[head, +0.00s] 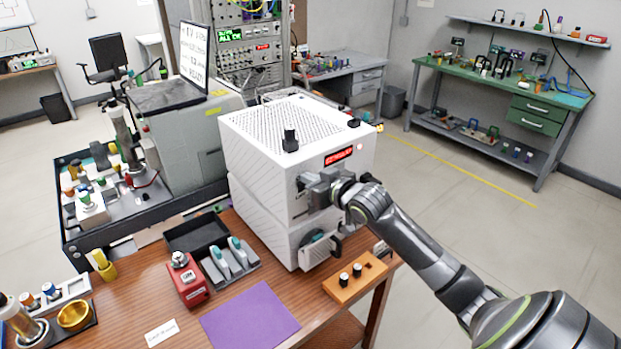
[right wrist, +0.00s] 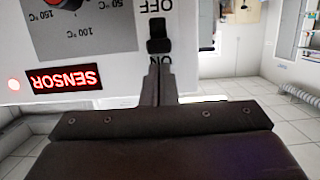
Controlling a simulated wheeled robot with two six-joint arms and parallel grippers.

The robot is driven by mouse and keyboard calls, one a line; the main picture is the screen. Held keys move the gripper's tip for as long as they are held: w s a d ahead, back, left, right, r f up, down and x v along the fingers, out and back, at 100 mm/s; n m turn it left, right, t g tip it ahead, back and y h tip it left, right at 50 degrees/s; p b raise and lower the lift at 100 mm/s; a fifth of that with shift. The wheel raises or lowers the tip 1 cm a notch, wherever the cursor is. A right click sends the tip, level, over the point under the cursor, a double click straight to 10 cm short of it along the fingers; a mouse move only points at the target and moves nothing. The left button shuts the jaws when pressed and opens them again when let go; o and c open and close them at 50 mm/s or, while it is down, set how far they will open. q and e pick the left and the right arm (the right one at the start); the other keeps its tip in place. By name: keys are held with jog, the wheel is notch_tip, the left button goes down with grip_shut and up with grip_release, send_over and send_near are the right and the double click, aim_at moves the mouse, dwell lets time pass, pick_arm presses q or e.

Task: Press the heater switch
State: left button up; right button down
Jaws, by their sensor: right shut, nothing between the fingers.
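The white heater box (head: 250,160) stands on the wooden table with a red lit display (head: 339,156) on its front. In the right wrist view, the box's panel (right wrist: 105,12) appears upside down, with a temperature dial (right wrist: 85,12) and the lit SENSOR display (right wrist: 62,79). The black heater switch (right wrist: 159,32) sits between the OFF and ON marks. My right gripper (head: 305,187) is shut and empty at the box's front. Its fingertips (right wrist: 160,65) are right by the switch at the ON side; contact cannot be told. In the head view the gripper hides the switch.
A red box (head: 188,283), a rack with teal-and-white tools (head: 230,262), a black tray (head: 196,233) and a purple mat (head: 250,318) are on the table (head: 135,300). Open floor lies to the right.

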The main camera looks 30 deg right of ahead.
jog(key=shift+f, duration=0.3)
pick_arm(q)
jog(key=shift+f+b, duration=0.5)
jog(key=shift+b, duration=0.05)
pick_arm(e)
notch_tip(320, 180, down, 3)
jog(key=shift+r, duration=0.1)
